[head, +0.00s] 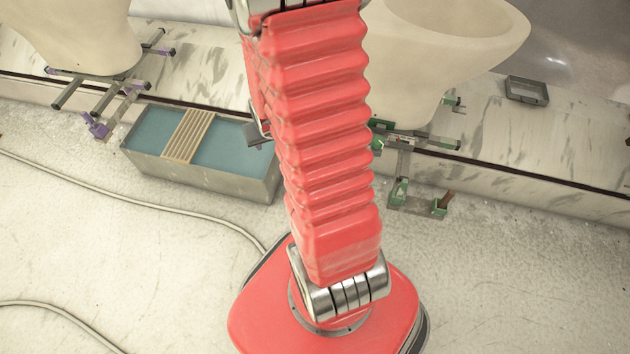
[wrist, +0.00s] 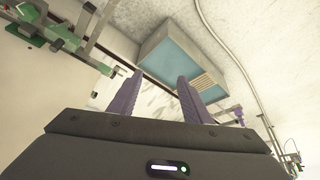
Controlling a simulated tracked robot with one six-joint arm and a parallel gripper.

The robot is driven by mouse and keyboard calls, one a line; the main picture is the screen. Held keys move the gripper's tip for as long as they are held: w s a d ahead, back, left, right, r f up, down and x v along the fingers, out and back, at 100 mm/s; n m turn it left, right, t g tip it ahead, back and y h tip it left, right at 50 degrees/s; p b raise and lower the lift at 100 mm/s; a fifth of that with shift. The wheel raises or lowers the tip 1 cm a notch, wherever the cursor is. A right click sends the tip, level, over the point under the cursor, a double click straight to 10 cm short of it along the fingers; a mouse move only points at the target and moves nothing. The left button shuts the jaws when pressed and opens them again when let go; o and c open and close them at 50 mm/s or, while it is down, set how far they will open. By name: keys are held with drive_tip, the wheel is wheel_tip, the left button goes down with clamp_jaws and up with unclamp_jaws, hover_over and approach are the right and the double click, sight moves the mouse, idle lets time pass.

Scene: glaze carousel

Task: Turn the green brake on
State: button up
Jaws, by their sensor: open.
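The green-marked fittings (head: 415,195) sit on a metal bracket below the right pale vessel in the head view. A short brown lever (head: 446,199) stands at the bracket's right end beside a green block; I take this for the green brake. In the wrist view the green-marked frame (wrist: 60,38) is at the upper left, with a brown tip (wrist: 88,7) at the top edge. My gripper (wrist: 160,77) is open and empty, its two purple-grey fingers apart and clear of the green frame. In the head view my red arm hides most of the gripper.
A grey trough of blue liquid (head: 232,150) with a slatted rack (head: 188,136) stands left of my arm. Purple-marked fittings (head: 97,125) sit under the left vessel. A small grey tray (head: 527,90) lies on the marble ledge. A hose (head: 130,198) crosses the floor.

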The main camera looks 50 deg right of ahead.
drive_tip(key=s+d+f+m, duration=0.2)
drive_tip(key=s+d+f, duration=0.1)
drive_tip(key=s+f, duration=0.4)
drive_tip(key=s+d+f+m+g+h, duration=0.1)
drive_tip(key=s+d+f+m, duration=0.1)
drive_tip(key=s+f, duration=0.5)
wheel_tip(320, 180, down, 6)
drive_tip(key=shift+d+r, duration=0.15)
drive_tip(key=shift+d, duration=0.25)
drive_tip(key=shift+w, duration=0.1)
drive_tip(key=shift+s+x, duration=0.15)
drive_tip(key=shift+x, duration=3.3)
drive_tip(key=shift+s+x, duration=0.1)
drive_tip(key=shift+x, duration=3.35)
clamp_jaws()
drive_tip(key=shift+s+a, duration=0.1)
drive_tip(key=shift+a, duration=0.05)
